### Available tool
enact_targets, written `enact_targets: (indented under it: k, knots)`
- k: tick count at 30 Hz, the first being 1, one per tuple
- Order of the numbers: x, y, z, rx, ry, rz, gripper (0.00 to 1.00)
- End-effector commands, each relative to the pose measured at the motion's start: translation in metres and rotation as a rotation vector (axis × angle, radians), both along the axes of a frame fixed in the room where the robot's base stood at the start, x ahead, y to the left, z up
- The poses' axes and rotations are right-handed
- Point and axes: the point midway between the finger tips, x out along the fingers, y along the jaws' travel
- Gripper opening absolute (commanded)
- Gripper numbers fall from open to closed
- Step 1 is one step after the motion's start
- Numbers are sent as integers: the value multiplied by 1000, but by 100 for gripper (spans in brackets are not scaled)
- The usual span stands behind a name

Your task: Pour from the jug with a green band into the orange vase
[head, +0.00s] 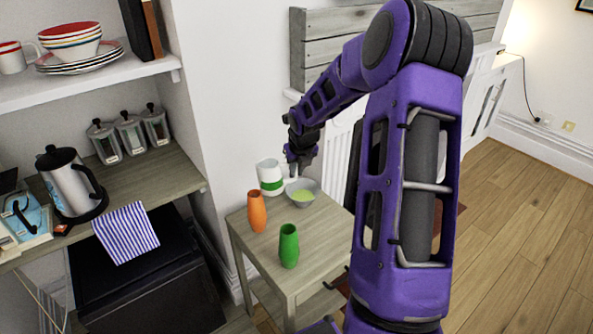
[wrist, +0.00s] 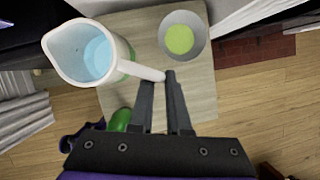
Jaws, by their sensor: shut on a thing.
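The white jug with a green band (head: 271,188) is at the back of the small wooden table in the head view. In the wrist view the jug (wrist: 122,50) is large at the upper left, with pale blue liquid inside. My gripper (wrist: 160,76) is shut on the jug's handle; in the head view my gripper (head: 292,168) is just right of the jug. I cannot tell whether the jug's base touches the table. The orange vase (head: 257,214) stands upright in front of the jug, slightly left. I cannot make it out in the wrist view.
A grey bowl (head: 312,186) with yellow-green contents stands right of the jug, also in the wrist view (wrist: 199,24). A green vase (head: 289,247) stands nearer the table's front. The wooden table (head: 318,237) is bare at its right. A shelf unit (head: 178,185) is at left.

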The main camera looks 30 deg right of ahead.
Motion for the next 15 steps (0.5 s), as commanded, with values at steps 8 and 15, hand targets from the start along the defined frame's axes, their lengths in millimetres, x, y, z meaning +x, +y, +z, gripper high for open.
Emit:
enact_targets:
  k: [8,15]
  knots:
    - [0,1,-5,52,-18,-1,0]
    - [1,1,-4,51,-18,0,0]
